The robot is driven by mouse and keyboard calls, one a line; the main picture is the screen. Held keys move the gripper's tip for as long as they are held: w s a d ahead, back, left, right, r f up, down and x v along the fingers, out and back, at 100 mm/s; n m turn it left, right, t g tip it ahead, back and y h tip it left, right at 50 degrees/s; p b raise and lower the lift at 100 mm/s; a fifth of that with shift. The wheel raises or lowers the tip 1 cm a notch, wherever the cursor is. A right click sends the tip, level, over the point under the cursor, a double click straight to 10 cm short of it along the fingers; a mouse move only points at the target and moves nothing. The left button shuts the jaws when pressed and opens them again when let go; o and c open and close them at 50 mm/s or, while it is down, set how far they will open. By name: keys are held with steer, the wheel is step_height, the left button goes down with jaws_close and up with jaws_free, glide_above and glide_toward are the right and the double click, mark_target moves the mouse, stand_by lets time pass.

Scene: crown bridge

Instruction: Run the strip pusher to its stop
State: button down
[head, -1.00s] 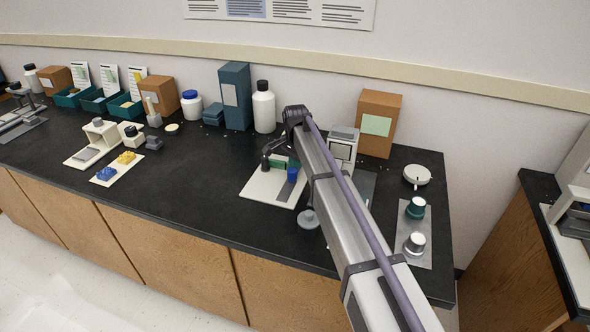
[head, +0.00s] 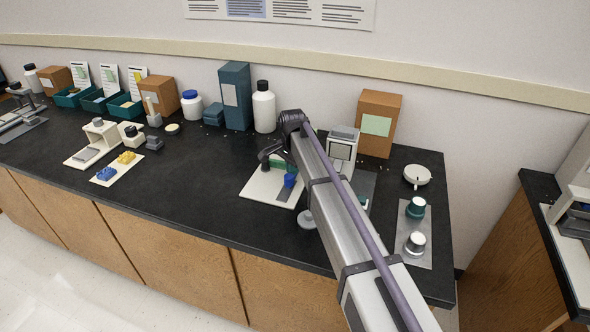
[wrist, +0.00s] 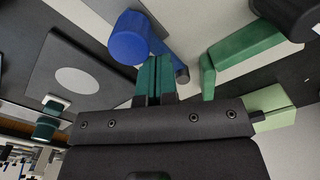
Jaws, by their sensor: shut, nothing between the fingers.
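The blue knob (head: 289,181), which looks like the handle of the strip pusher, stands over a grey strip track on a white base plate (head: 258,186). In the wrist view the blue knob (wrist: 130,38) is large, just up and left of my fingertips. My gripper (wrist: 154,62) is shut and empty, its teal fingers together beside the knob. I cannot tell whether they touch it. A green angled part (wrist: 240,55) stands to the right of the fingers. In the head view my wrist and arm hide the fingertips. The stop cannot be made out.
A white device (head: 342,146) and a brown box (head: 379,124) stand behind my arm. A white bottle (head: 264,107) and a blue-grey box (head: 235,96) stand at the back. Two knobs on a grey plate (head: 428,235) are at the right.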

steer(key=shift+s+a, duration=0.2)
steer(key=shift+s, duration=0.5)
steer(key=shift+s+a, duration=0.15)
steer(key=shift+s, duration=0.55)
steer(key=shift+w, duration=0.15)
steer(key=shift+w+d, duration=0.2)
steer(key=shift+w, duration=0.45)
step_height(320, 180, up, 7)
steer(key=p, duration=0.7)
